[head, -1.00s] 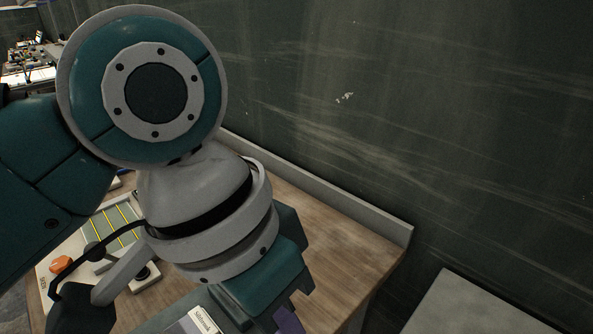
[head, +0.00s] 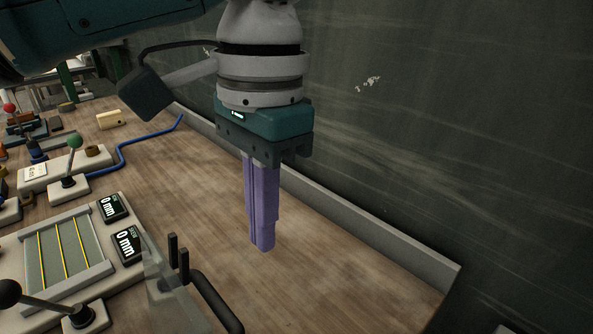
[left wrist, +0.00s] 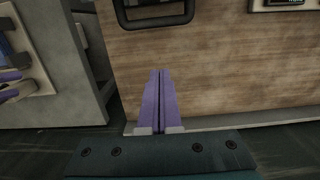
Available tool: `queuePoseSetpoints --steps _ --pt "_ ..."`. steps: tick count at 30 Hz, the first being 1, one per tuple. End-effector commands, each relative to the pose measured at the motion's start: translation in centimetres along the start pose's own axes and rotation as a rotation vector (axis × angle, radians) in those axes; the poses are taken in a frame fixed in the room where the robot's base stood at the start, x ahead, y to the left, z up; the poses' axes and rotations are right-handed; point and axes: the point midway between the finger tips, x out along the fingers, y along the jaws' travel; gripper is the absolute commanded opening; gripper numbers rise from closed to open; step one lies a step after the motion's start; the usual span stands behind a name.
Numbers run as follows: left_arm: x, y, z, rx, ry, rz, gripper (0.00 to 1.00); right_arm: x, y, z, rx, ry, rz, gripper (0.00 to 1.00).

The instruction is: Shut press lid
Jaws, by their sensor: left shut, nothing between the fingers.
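A clear panel (head: 172,296), which looks like the press lid, stands raised at the bottom of the head view. A curved black handle (head: 216,300) and two short black posts (head: 179,257) show at it; its lower part is cut off by the frame edge. My left gripper (head: 262,246) points down with its purple fingers together and empty. It is above the wooden bench, behind and to the right of the handle, apart from it. Its shut fingers (left wrist: 160,74) also show in the left wrist view, with a black handle-like frame (left wrist: 155,20) beyond them. My right gripper is not identifiable.
A measuring board (head: 66,255) with yellow lines and two "0 mm" displays (head: 127,245) lies at left. Black-knobbed (head: 10,292) and green-knobbed (head: 75,142) levers stand nearby. A grey rail (head: 370,225) edges the bench by the dark wall. The bench right of the gripper is clear.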

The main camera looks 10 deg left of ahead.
Motion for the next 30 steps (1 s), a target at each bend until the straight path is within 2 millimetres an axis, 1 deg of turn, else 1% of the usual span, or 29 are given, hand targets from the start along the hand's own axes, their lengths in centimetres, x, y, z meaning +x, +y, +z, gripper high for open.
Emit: queuePoseSetpoints --steps 1,3,9,10,11,15,18,22,30 --pt "1.2 0.0 0.1 -0.002 -0.005 0.001 0.00 0.1 0.0 0.1 -0.001 -0.001 0.001 0.50" --pt "2.8 0.0 0.1 -0.002 -0.004 0.002 0.00 0.1 0.1 0.1 -0.003 -0.001 0.002 0.50" --pt "7.2 0.0 0.1 -0.001 -0.003 0.000 0.00 0.5 0.1 0.2 -0.004 0.000 0.003 0.50" --pt "6.3 -0.1 0.6 0.000 0.000 -0.001 0.00 -0.3 0.1 -0.1 -0.004 -0.001 0.003 0.50" --pt "6.0 -0.1 1.0 0.001 0.001 -0.001 0.00 -0.8 0.1 -0.2 -0.004 -0.001 0.004 0.50" --pt "5.5 -0.1 2.6 0.000 0.000 -0.001 0.00 -1.8 0.2 -0.7 -0.004 0.004 0.004 0.50" --pt "5.3 -0.1 3.3 0.001 0.001 -0.001 0.00 -2.1 0.2 -0.8 -0.004 0.005 0.004 0.50" --pt "5.4 0.0 3.8 0.000 0.000 0.000 0.00 -2.3 0.2 -0.9 -0.004 0.006 0.004 0.50" --pt "5.4 0.0 3.8 0.000 0.001 0.000 0.00 -2.2 0.1 -0.9 0.000 0.007 0.001 0.50"
